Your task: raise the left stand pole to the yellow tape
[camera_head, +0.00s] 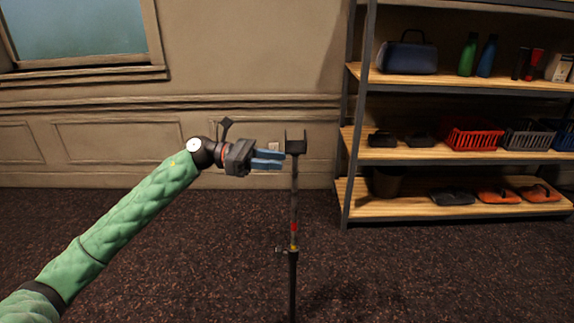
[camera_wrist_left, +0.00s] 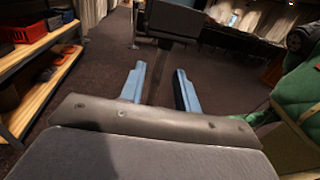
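The stand pole (camera_head: 294,190) is upright on the carpet, thin and dark, with a U-shaped bracket (camera_head: 296,147) on top. A red band (camera_head: 294,227) and a small yellow band (camera_head: 293,247) show on it, just above a collar with a side knob (camera_head: 280,250). My left gripper (camera_head: 284,159) is level, just left of the pole below the bracket. In the left wrist view its blue fingers (camera_wrist_left: 158,88) are apart, with the bracket (camera_wrist_left: 172,20) ahead and the dark pole (camera_wrist_left: 157,72) between or just beyond them. Contact cannot be told. My right gripper is out of view.
A shelf unit (camera_head: 450,207) with bags, bottles, baskets and sandals stands at the right, behind the pole. A wall with a window (camera_head: 80,28) is at the back. The dark carpet (camera_head: 200,265) around the pole is clear.

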